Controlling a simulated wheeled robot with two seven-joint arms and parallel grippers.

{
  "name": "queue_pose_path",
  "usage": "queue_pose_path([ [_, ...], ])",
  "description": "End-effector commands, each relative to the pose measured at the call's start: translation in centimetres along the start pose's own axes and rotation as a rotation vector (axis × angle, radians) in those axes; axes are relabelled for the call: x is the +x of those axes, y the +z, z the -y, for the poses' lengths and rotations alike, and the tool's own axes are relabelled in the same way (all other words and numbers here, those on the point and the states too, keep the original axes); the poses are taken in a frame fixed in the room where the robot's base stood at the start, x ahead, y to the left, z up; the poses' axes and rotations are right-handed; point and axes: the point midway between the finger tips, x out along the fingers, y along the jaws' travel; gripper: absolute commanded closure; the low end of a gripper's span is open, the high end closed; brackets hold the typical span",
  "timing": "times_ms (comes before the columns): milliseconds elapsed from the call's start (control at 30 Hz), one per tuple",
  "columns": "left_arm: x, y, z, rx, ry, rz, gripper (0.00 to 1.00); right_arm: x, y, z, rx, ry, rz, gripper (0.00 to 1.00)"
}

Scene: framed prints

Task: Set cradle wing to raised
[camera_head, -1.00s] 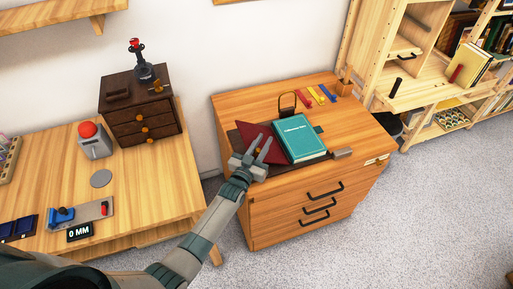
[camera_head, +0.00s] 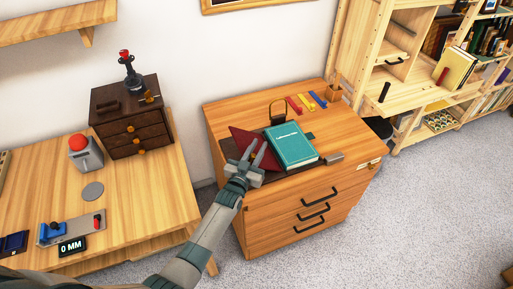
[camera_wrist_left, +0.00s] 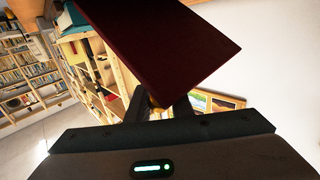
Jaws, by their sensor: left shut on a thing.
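The cradle wing is a dark red panel (camera_head: 241,137) on the left side of the teal book (camera_head: 291,146), standing at a tilt on the wooden cabinet top. In the left wrist view the wing (camera_wrist_left: 160,40) fills the upper middle. The fingers partly hide the knob and the wing's lower part. My right gripper is not in view.
The cabinet top (camera_head: 225,108) also carries a dark stand (camera_head: 278,110), coloured strips (camera_head: 308,102) and a grey block (camera_head: 333,158). A table with a red-button box (camera_head: 85,152) and a dark drawer chest (camera_head: 132,120) stands left. Shelves (camera_head: 400,100) stand right.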

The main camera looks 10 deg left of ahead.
Motion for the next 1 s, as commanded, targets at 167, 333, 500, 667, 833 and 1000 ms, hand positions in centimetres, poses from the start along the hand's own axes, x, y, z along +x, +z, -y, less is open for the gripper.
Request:
queue_pose_path([
  [167, -0.41, 1.36, -1.21, -0.006, 0.013, 0.026, 1.00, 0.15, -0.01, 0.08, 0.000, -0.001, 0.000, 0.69],
  [333, -0.43, 1.40, -1.21, -0.006, 0.013, 0.027, 1.00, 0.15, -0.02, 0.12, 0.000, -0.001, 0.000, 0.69],
  [500, -0.43, 1.40, -1.21, -0.006, 0.013, 0.027, 1.00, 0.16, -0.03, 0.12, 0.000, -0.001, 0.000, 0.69],
  [667, -0.43, 1.40, -1.21, -0.006, 0.013, 0.027, 1.00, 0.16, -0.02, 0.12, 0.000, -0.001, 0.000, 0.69],
  [833, -0.40, 1.35, -1.18, -0.006, 0.013, 0.026, 0.63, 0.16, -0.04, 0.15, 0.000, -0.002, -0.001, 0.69],
  [1000, -0.30, 1.12, -1.05, -0.005, 0.012, 0.022, 0.63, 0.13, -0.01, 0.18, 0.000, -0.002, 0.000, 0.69],
])
